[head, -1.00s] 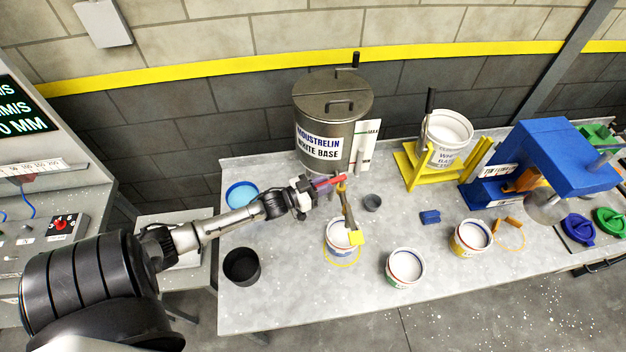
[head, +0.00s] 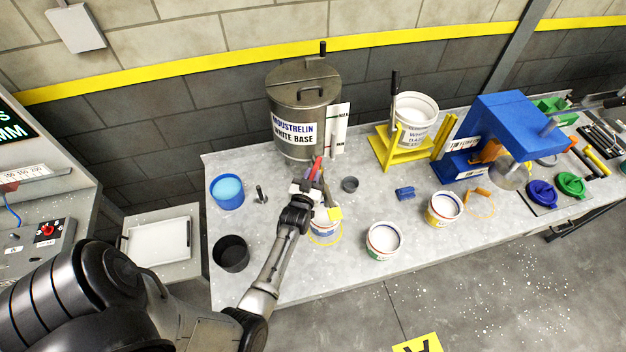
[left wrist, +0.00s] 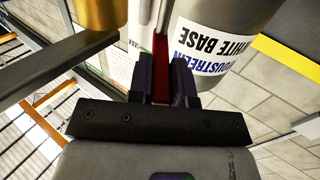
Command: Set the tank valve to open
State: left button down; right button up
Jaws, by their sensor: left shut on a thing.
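The tank (head: 303,112) is a grey lidded metal drum labelled "INDUSTRELIN WHITE BASE" at the back of the bench. Its red valve handle (head: 316,166) shows low in front of it, pointing up the picture towards the tank. My left gripper (head: 308,186) is shut on the red handle. In the left wrist view, the handle (left wrist: 160,62) shows as a red strip between the fingers (left wrist: 160,82), beside the tank's upside-down label (left wrist: 215,48). The valve body is mostly hidden behind my gripper in the head view. My right gripper is not in view.
A white pail (head: 323,226) stands just below the valve, partly behind my gripper. Two more open pails (head: 384,241) (head: 443,210) stand to the right. A blue-filled tub (head: 227,192) and a black pot (head: 231,254) stand to the left.

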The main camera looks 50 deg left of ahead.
pick_arm(q)
jog(key=shift+w+d+r, duration=0.1)
jog(key=shift+w+d, duration=0.05)
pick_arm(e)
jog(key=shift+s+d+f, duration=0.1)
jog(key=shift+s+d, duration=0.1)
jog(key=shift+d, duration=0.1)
pick_arm(q)
jog(key=c, duration=1)
grip_release()
jog(key=shift+c, duration=0.2)
